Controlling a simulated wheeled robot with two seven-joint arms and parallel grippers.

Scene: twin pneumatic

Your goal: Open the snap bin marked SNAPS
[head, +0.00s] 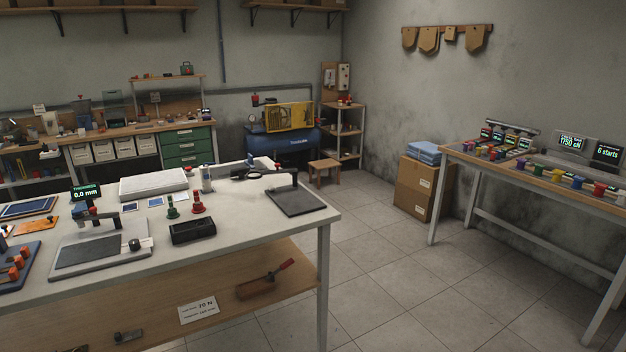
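Several pale bins with small labels sit in a row under the back-left workbench (120,131). One of them (103,151) is near the middle of the row, and another (146,145) is at its right end. Their labels are too small to read, so I cannot tell whether any is marked SNAPS. Neither of my grippers is in the head view.
A white table (250,220) with instruments and a lower shelf fills the front left. Another table (560,172) with coloured spools stands at right. The tiled floor (400,265) between the tables is clear.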

